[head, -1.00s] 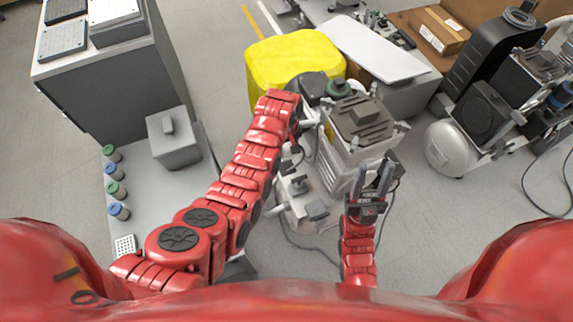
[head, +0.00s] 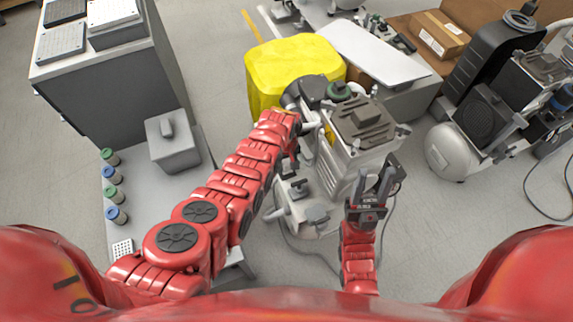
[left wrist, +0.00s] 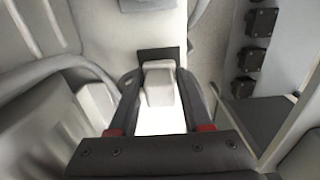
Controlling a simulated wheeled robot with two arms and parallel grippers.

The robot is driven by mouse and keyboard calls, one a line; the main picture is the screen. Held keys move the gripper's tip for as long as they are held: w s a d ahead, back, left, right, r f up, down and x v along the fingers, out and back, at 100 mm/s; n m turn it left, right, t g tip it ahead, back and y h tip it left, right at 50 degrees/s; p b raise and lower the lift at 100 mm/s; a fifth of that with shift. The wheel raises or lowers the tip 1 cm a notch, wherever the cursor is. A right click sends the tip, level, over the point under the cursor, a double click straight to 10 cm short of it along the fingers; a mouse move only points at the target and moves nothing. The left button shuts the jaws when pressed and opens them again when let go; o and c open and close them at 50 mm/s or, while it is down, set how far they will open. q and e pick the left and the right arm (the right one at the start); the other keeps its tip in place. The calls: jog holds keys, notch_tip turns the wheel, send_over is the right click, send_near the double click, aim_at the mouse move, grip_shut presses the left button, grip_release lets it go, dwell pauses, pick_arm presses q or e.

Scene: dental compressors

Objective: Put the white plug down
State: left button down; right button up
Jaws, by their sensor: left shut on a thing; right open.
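The white plug (left wrist: 160,86) shows in the left wrist view, a pale block between the fingers of my left gripper (left wrist: 160,78). The gripper is shut on it. A bright white area lies just below the plug in that view. In the head view my left arm reaches to the left side of the compressor (head: 365,125), and its wrist and the plug are mostly hidden there. My right gripper (head: 377,178) is open and empty, in front of the compressor at its lower right.
A yellow bin (head: 290,65) stands behind the compressor. A low grey bench (head: 150,210) at left bears a grey box (head: 172,150) and several small capped bottles. Another compressor with a white tank (head: 450,152) stands at right. Cables lie on the floor.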

aim_at(287, 162)
pick_arm(q)
jog(key=shift+f+b, duration=0.6)
jog(key=shift+f, duration=0.05)
jog(key=shift+c, duration=1.7)
grip_release()
jog(key=shift+r, duration=0.1)
jog(key=shift+r+p, duration=0.75)
jog(key=shift+p, duration=0.05)
notch_tip(287, 162, up, 12)
jog(key=shift+f+p, duration=0.15)
jog(key=shift+p, duration=0.45)
